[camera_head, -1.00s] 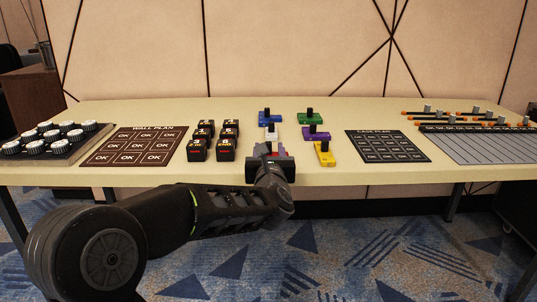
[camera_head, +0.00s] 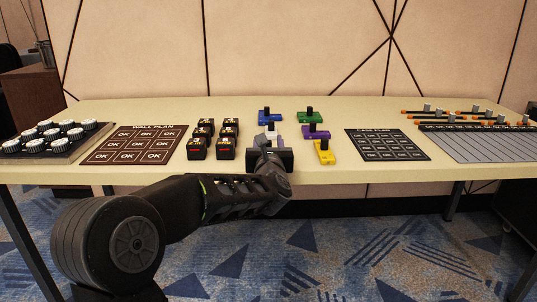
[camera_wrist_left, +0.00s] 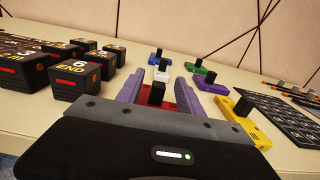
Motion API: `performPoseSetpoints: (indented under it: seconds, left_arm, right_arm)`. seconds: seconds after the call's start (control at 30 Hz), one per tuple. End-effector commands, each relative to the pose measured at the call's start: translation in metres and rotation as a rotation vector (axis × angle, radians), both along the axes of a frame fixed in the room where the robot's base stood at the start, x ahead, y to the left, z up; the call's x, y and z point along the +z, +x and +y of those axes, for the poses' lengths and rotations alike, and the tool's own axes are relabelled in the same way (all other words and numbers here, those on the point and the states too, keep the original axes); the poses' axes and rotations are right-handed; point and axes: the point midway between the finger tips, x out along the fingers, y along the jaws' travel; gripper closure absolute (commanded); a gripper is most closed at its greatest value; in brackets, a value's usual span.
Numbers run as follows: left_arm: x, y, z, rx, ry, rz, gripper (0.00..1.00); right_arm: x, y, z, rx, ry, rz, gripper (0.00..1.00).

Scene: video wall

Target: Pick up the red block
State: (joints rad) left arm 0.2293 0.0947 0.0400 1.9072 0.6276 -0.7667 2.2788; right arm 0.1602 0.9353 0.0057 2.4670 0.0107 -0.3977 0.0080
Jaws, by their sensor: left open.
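The red block (camera_wrist_left: 157,97) has a black knob on top. In the left wrist view it sits on the table between the two purple fingers of my left gripper (camera_wrist_left: 160,88). The fingers are open, one on each side of the block, and a gap to each finger is hard to judge. In the head view the left gripper (camera_head: 266,142) is at the table's front edge and hides the red block. My right gripper is not in view.
A white block (camera_head: 271,132) and a blue block (camera_head: 270,117) stand behind. Green (camera_head: 308,117), purple (camera_head: 315,132) and yellow (camera_head: 324,152) blocks are to the right. Black boxes (camera_head: 197,149) stand to the left. A dark plan card (camera_head: 387,145) lies farther right.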

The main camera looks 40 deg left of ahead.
Motion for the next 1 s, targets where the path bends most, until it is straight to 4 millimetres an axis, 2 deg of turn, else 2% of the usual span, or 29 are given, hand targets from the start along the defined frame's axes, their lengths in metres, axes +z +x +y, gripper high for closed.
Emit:
performPoseSetpoints:
  seconds: [0.2,0.3,0.9,1.0]
  left_arm:
    - [-0.003,0.025,0.02,0.0,-0.001,0.001,0.56]
    - [-0.003,0.031,0.025,0.0,-0.001,0.001,0.56]
    - [-0.002,0.032,0.025,0.0,0.0,0.0,0.56]
    - [-0.002,0.032,0.025,0.0,0.0,0.0,0.64]
  right_arm:
    - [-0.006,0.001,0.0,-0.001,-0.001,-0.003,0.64]
    - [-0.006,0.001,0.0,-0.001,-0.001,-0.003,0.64]
    - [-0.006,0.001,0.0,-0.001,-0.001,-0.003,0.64]
    - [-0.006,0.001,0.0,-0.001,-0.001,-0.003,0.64]
